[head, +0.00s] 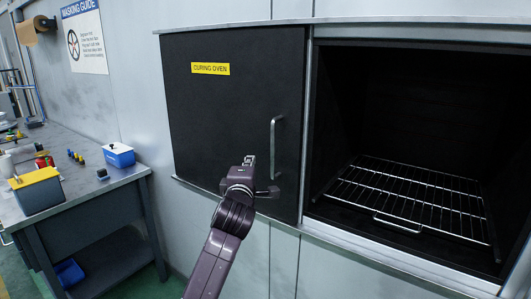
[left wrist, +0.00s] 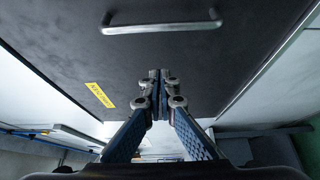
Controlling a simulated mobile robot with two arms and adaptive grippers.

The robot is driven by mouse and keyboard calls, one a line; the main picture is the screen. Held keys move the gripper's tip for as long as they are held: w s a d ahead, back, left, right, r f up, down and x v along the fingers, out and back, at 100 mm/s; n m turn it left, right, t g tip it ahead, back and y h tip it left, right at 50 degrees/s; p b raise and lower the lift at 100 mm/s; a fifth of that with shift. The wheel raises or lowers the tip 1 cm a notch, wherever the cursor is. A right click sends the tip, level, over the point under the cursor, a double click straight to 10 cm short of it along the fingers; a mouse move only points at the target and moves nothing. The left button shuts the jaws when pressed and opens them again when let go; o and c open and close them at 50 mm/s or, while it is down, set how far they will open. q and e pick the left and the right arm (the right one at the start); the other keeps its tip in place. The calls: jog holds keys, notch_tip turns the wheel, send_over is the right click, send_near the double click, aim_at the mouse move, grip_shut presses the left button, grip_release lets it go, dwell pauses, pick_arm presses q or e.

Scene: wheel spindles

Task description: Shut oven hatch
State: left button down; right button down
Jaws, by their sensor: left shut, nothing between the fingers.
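The oven hatch (head: 225,115) is a flat black panel with a yellow "CURING OVEN" label (head: 210,68) and an upright metal bar handle (head: 273,148) near its right edge. It stands to the left of the open oven cavity (head: 420,110), which is uncovered. My left gripper (head: 249,161) is in front of the hatch, left of the handle's lower part. In the left wrist view the fingertips (left wrist: 160,75) are together and empty, pointing at the panel. The handle (left wrist: 163,28) lies beyond them, apart from the fingers. My right gripper is not in view.
A wire rack (head: 410,195) with a small front handle lies inside the cavity. A metal ledge (head: 385,264) runs below the opening. A workbench (head: 85,188) at left holds a yellow-topped box (head: 38,192) and a blue-and-white box (head: 118,156).

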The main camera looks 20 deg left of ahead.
pick_arm(q)
jog(key=w+d+p, duration=0.1)
jog(key=w+p, duration=0.3)
jog(key=w, duration=0.5)
jog(key=shift+d+f, duration=0.15)
jog(key=shift+d, duration=0.15)
jog(key=shift+w, duration=0.1)
